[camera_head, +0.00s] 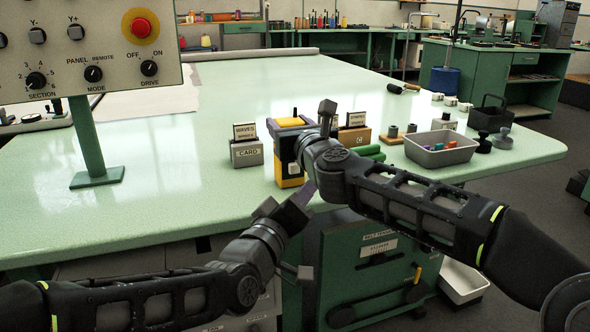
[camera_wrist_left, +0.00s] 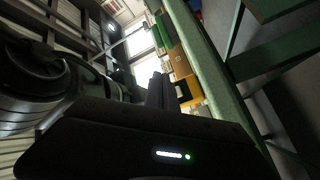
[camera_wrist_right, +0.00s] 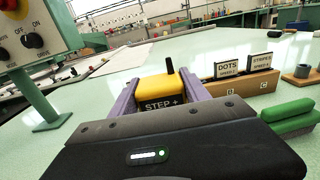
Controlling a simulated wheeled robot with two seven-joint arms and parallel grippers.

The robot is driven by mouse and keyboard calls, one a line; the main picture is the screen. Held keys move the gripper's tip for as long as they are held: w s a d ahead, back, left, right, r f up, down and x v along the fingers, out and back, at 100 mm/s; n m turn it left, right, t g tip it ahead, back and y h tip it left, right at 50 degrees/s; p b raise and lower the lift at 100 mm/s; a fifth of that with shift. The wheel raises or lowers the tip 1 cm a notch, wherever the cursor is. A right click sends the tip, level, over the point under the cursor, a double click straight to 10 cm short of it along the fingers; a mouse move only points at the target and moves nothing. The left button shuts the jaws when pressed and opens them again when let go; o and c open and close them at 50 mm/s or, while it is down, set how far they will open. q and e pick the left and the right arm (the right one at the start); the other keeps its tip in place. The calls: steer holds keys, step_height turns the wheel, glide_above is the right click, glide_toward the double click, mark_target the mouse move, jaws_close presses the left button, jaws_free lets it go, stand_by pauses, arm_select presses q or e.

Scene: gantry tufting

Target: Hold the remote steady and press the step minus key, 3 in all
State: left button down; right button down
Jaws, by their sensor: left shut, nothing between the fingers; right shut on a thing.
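The remote (camera_head: 290,168) is a yellow and dark upright box near the table's front edge. In the right wrist view its yellow top (camera_wrist_right: 162,92) carries a dark stub and a "STEP +" label. My right gripper (camera_wrist_right: 160,88) is shut on the remote, with one purple finger on each side. In the head view my right wrist partly covers it. My left gripper (camera_head: 306,190) is shut and empty, with its fingertips low and just right of the remote's base; I cannot tell whether they touch it. Its shut fingers show in the left wrist view (camera_wrist_left: 158,92). I cannot make out the step minus key.
A card holder (camera_head: 246,152) stands left of the remote. A control panel (camera_head: 100,50) on a green post rises at the left. The middle of the table is clear.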

mark_target(294, 168)
stand_by(0.5)
arm_select(q)
steer(key=s, duration=0.2)
steer(key=s+d, duration=0.1)
steer(key=shift+s+d, duration=0.1)
steer(key=shift+s, duration=0.25)
steer(key=shift+w, duration=0.2)
steer(key=shift+w+a, duration=0.45)
steer(key=shift+w, duration=0.9)
steer(key=shift+w+a, duration=0.45)
steer(key=shift+w, duration=0.9)
steer(key=shift+w+a, duration=0.45)
steer(key=shift+w, duration=0.9)
steer(key=shift+w+a, duration=0.15)
steer(key=shift+w, duration=0.25)
